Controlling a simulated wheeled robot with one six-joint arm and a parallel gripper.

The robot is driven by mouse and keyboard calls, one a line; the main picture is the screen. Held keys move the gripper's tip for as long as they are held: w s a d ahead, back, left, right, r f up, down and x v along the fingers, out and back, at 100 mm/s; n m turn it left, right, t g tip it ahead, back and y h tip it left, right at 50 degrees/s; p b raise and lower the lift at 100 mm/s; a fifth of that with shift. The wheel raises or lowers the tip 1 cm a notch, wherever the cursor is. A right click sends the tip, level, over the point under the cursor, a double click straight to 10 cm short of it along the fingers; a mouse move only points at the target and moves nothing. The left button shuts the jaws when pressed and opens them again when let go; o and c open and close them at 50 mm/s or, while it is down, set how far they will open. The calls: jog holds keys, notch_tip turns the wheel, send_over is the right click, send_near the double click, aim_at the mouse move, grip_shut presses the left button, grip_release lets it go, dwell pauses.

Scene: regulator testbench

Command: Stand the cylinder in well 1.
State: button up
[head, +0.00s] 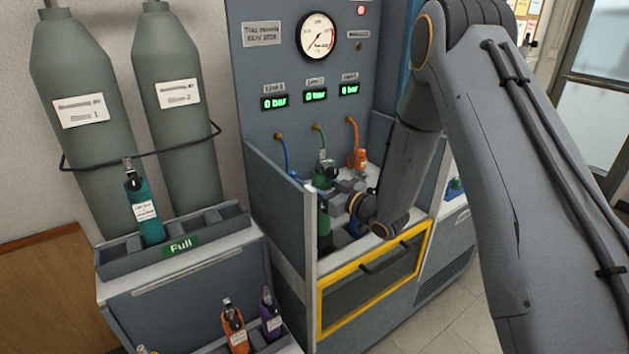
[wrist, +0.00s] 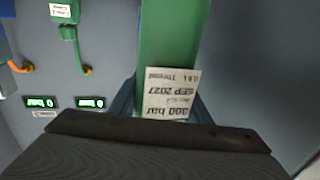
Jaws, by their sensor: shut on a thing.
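A green cylinder (head: 324,222) is upright at the left part of the testbench, behind the yellow-framed front. My gripper (head: 335,188) is shut on it near its upper part. In the wrist view the same green cylinder (wrist: 170,45) fills the middle, and its white label reads 300 bar and SEP 2027. A blue part shows on both sides behind it. Well 1 cannot be made out clearly, and the cylinder's foot is hidden, so I cannot tell whether it sits in the well.
A blue hose (head: 284,158), a green hose (head: 318,136) and an orange hose (head: 353,135) hang from the panel. A grey side wall (head: 278,205) stands left of the cylinder. The Full rack (head: 118,265) holds a teal cylinder (head: 143,208). Orange (head: 234,328) and purple (head: 270,315) cylinders stand lower down.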

aim_at(328, 223)
notch_tip(328, 223, down, 10)
jog(key=b, duration=0.6)
jog(key=shift+f+b, duration=0.25)
jog(key=shift+b, duration=0.1)
dwell(0.3)
jog(key=shift+f+b, duration=0.35)
jog(key=shift+f, duration=0.25)
dwell(0.9)
jog(key=o, duration=1.4)
jog(key=shift+c, duration=0.2)
jog(key=shift+b+v, duration=0.95)
jog(key=shift+v, duration=3)
